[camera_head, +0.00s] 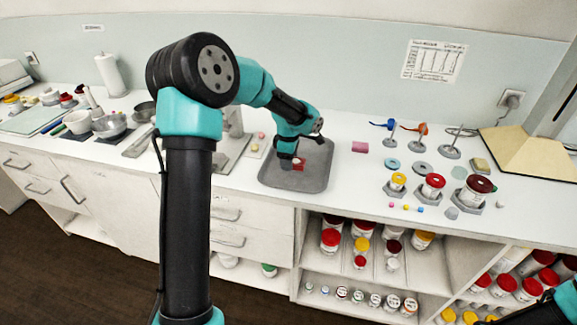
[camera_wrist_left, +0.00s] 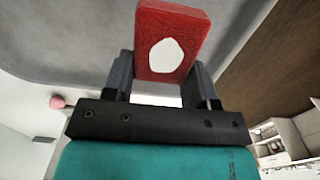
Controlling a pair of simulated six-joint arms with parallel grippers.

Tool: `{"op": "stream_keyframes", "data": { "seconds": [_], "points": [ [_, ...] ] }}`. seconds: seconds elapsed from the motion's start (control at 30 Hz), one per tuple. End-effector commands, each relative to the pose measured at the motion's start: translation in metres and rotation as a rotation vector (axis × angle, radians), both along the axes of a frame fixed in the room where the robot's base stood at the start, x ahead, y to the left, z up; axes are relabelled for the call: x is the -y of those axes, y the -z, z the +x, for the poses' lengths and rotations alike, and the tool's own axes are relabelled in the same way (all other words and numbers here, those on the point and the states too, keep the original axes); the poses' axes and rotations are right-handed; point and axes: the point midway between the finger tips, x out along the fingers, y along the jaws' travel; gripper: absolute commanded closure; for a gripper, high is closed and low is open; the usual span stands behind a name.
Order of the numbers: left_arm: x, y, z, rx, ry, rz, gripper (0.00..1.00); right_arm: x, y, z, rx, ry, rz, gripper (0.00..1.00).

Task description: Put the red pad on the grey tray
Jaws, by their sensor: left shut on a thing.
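The red pad (camera_wrist_left: 168,22) is a thick red block with a white oval patch on its face. It is held between the two fingers of my left gripper (camera_wrist_left: 160,80) in the left wrist view. In the head view my left gripper (camera_head: 293,162) points down over the grey tray (camera_head: 312,181), and a little of the red pad (camera_head: 298,166) shows at its fingertips. The pad is over the inside of the tray; I cannot tell if it touches the tray's floor. At the bottom right corner, part of my right arm shows, but its gripper is out of view.
Further right stand several jars, such as a red-lidded one (camera_head: 433,184), and tool stands. Small items lie left of the tray. An open shelf with jars is below the counter. The tray's right half is bare.

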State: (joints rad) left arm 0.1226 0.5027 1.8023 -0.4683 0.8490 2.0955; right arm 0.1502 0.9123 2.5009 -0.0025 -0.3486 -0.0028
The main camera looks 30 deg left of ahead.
Motion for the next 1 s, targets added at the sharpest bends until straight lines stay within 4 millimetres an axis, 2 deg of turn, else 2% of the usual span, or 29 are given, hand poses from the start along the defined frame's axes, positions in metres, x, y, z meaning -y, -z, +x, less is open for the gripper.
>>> {"op": "stream_keyframes", "data": {
  "seconds": [0.2,0.47,0.9,0.93,1.0],
  "points": [
    [-0.006,0.001,0.007,-0.001,-0.002,0.000,0.70,0.000,0.000,0.000,0.000,0.000,0.000,0.55],
    [-0.005,0.034,0.007,0.000,-0.001,0.002,0.70,0.000,0.000,0.000,0.000,0.000,0.000,0.55],
    [-0.005,0.039,0.007,0.000,-0.001,0.002,0.70,0.000,0.000,0.000,0.000,0.000,0.000,0.55],
    [-0.005,0.039,0.007,0.001,-0.001,0.003,0.46,0.000,0.000,0.000,0.000,0.000,0.000,0.55],
    [-0.005,0.039,0.007,0.001,-0.001,0.003,0.39,0.000,0.000,0.000,0.000,0.000,0.000,0.55]
  ]
}}
